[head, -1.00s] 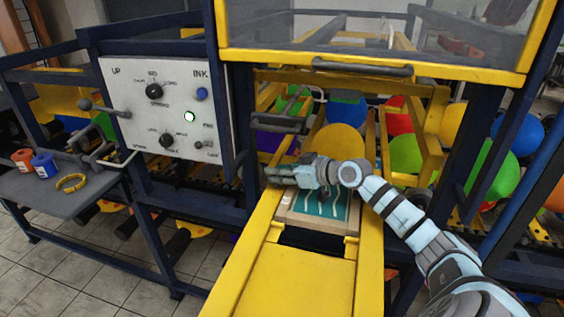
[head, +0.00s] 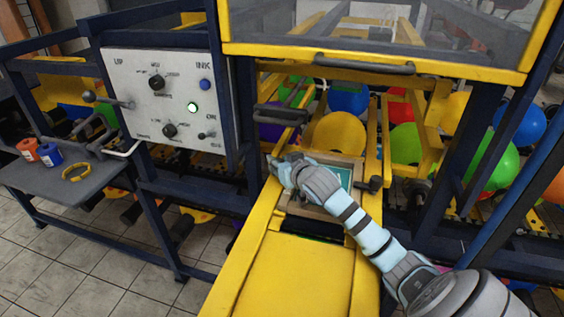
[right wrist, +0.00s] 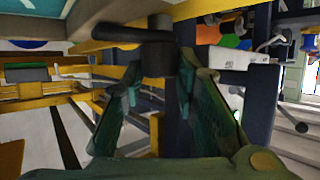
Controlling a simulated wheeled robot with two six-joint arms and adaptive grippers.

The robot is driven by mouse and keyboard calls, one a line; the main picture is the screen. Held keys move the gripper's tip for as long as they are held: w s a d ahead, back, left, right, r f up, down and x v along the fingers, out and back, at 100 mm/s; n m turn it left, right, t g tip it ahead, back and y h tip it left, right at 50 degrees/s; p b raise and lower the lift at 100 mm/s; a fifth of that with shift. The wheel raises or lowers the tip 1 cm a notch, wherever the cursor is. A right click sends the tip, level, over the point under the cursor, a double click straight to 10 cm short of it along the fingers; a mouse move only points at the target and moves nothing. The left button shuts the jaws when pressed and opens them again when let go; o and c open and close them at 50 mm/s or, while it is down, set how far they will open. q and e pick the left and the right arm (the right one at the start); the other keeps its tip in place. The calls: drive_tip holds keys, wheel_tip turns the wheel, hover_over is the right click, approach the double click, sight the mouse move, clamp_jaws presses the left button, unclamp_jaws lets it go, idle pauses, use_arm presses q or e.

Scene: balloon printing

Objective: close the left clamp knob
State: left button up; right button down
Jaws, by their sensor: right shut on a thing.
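My right gripper (head: 276,166) is at the left edge of the printing plate's frame in the head view, its arm coming in from the lower right. In the right wrist view its two fingers (right wrist: 165,105) stand on either side of the dark left clamp knob (right wrist: 157,62), shut on it. A dark bar (right wrist: 115,33) reaches left from the knob's top. In the head view the gripper hides this knob. The teal plate (head: 346,178) is partly covered by my wrist. The right clamp knob (head: 374,184) shows at the plate's right side. My left gripper is not in view.
The white control panel (head: 172,102) with its knobs stands left of the gripper. A yellow-framed window with a dark handle (head: 364,64) hangs above. A dark handle (head: 280,115) is just behind the gripper. Balloons lie behind. The yellow front surface (head: 295,275) is clear.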

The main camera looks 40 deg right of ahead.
drive_tip(key=shift+f, duration=0.1)
drive_tip(key=c, duration=1.6)
unclamp_jaws()
drive_tip(key=o, duration=0.4)
drive_tip(key=shift+c, duration=0.2)
drive_tip(key=shift+w, duration=0.2)
drive_tip(key=v, duration=1.2)
